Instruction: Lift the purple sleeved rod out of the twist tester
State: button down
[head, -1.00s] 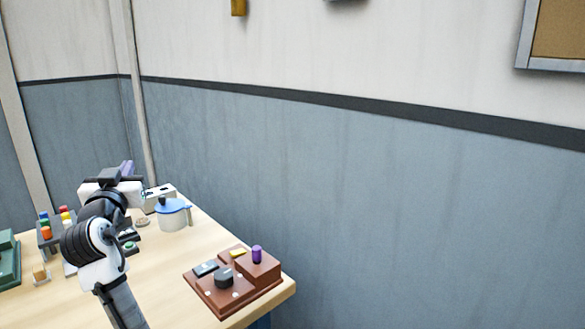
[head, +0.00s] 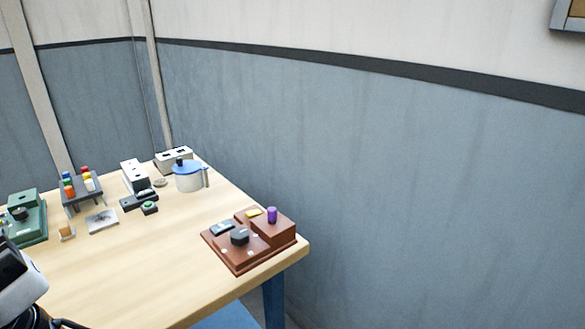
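The purple sleeved rod (head: 272,215) stands upright in the raised block at the back right of a brown device, which I take to be the twist tester (head: 262,262). The tester sits at the right corner of the wooden table and also bears a dark knob (head: 239,236), a dark flat display and a yellow piece. How deep the rod sits in the block is hidden. Part of my arm shows at the lower left edge, well away from the tester. My gripper's fingers are not in view.
A white pot with a blue lid (head: 188,177) stands at the back of the table (head: 150,262). A rack with several coloured pieces (head: 82,192), white boxes and small dark devices stand further left. A green device (head: 30,228) is at the far left. The table's front middle is clear.

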aim_at(272, 217)
jog(key=i+j+u, duration=0.2)
jog(key=i+j, duration=0.65)
